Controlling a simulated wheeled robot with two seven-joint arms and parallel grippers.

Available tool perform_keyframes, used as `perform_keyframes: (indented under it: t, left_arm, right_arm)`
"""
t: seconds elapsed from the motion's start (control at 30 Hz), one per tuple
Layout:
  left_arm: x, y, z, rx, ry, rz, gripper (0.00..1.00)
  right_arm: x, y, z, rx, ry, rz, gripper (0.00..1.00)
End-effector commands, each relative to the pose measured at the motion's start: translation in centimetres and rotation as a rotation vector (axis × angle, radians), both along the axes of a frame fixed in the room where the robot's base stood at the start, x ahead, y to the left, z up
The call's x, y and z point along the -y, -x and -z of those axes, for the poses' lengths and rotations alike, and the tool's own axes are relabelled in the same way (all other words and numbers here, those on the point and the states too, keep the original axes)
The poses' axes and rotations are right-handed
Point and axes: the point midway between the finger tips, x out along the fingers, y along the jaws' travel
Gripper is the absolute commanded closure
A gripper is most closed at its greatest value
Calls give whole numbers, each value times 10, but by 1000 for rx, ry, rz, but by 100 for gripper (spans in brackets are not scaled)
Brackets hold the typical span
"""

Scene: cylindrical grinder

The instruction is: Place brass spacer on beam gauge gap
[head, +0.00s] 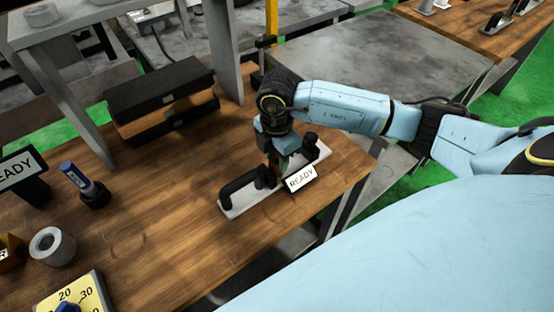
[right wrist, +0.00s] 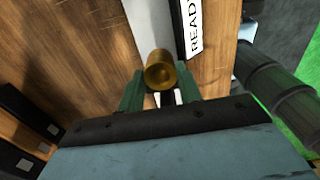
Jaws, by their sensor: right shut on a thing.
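The brass spacer (right wrist: 160,70) is a small gold cylinder with a hollow end. In the right wrist view it sits between the green fingers of my right gripper (right wrist: 160,88), which is shut on it. The beam gauge (head: 238,204) is a pale plate with black upright parts and a tilted READY display (head: 301,179), on the wooden bench. In the head view my right gripper (head: 279,168) points down over the middle of the gauge, behind the display. The spacer and the gap are hidden there, so I cannot tell whether they touch. My left gripper is not in view.
A black case (head: 160,100) stands at the back of the wooden bench (head: 160,245). A blue-handled tool in a black stand (head: 93,194), a grey ring (head: 52,246) and a yellow dial (head: 75,295) are at the left. The bench between them and the gauge is clear.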

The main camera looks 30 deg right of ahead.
Motion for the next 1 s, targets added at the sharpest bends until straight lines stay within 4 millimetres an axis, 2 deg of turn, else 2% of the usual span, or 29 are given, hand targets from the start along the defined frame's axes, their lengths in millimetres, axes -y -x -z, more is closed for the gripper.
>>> perform_keyframes:
  t: [0.1,0.5,0.53,0.67,1.0]
  left_arm:
    - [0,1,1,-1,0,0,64]
    - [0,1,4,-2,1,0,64]
    - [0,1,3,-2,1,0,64]
    - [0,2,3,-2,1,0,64]
    - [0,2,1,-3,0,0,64]
  right_arm:
    - [0,0,12,1,0,1,100]
    - [0,-1,17,3,-1,0,100]
    - [0,0,17,2,0,0,63]
    - [0,0,16,2,0,0,46]
    - [0,0,13,2,0,0,44]
